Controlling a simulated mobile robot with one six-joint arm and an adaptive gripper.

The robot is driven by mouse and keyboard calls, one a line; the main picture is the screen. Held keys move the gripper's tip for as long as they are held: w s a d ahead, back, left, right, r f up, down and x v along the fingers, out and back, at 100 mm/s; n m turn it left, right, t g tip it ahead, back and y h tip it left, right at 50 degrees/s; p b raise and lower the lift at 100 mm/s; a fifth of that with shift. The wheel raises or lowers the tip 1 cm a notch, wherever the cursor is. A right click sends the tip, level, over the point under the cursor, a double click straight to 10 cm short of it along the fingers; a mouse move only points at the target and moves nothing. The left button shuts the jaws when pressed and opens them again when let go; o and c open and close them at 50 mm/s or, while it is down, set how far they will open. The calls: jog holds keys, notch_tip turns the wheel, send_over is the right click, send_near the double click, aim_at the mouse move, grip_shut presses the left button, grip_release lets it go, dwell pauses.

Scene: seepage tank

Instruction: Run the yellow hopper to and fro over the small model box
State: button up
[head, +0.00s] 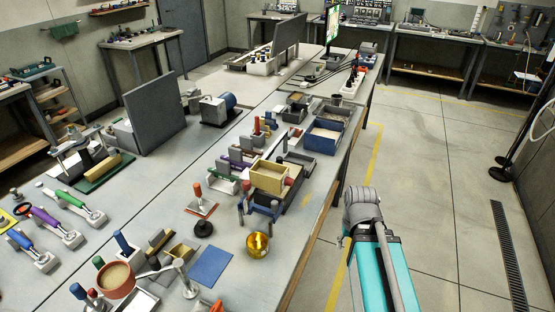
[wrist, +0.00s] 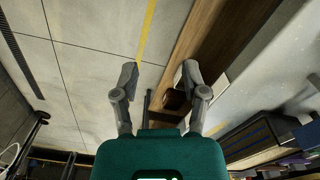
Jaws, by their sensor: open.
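A yellow open-topped box (head: 269,177), which looks like the hopper, sits near the right edge of the long bench in the head view. It stands over a dark low box with blue posts (head: 262,207); I cannot tell for sure whether that is the model box. My gripper (wrist: 158,78) is open in the wrist view, with nothing between its fingers. It hangs beside the bench edge, over the floor, apart from the hopper. In the head view my arm shows to the right of the bench, and the gripper's fingers cannot be made out.
A blue open box (head: 326,136) and grey trays stand behind the hopper. A gold round object (head: 257,245) and a blue flat sheet (head: 211,265) lie in front. Several small tools crowd the bench to the left. The floor (head: 430,200) on the right is clear.

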jog(key=shift+o, duration=0.6)
jog(key=w+a+m+y+b, duration=0.1)
jog(key=w+a+m+y, duration=0.2)
jog(key=w, duration=0.1)
jog(key=w+a+m+y+b, duration=0.2)
jog(key=w+m+y, duration=0.1)
jog(key=w, duration=0.2)
jog(key=w+a+r+m+y+b, duration=0.1)
jog(key=w+a+m+y+b, duration=0.1)
jog(key=w+a+m+y, duration=0.1)
jog(key=shift+w+a+m+t+y, duration=0.2)
jog(key=shift+w+m, duration=0.1)
jog(key=shift+w, duration=0.15)
jog(key=shift+w+a+m+t+y, duration=0.15)
jog(key=shift+w+m, duration=0.15)
jog(key=shift+w, duration=0.15)
jog(key=w+r+m+y+b, duration=0.3)
jog(key=w+r+m+y, duration=0.5)
jog(key=w, duration=0.3)
jog(key=shift+d+r+m+t, duration=0.15)
jog(key=shift+r+m+t, duration=0.3)
jog(key=shift+r, duration=0.15)
